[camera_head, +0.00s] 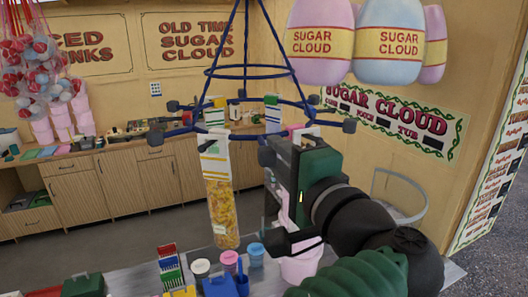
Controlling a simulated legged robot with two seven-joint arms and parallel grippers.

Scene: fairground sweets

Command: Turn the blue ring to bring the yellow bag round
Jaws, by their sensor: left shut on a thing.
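The blue ring (228,134) hangs level from blue rods and carries several dark knobs around its rim. A tall clear bag with yellow contents (222,208) and a white top hangs upright from its near side. Other packets with coloured tops hang around the ring. My right gripper is not in view.
Below the ring, a counter holds several tubs (229,262), a striped stack (168,268) and a pink container (300,262) under my arm. A wooden cabinet (120,185) runs along the back. Sugar cloud bags (320,42) hang at upper right.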

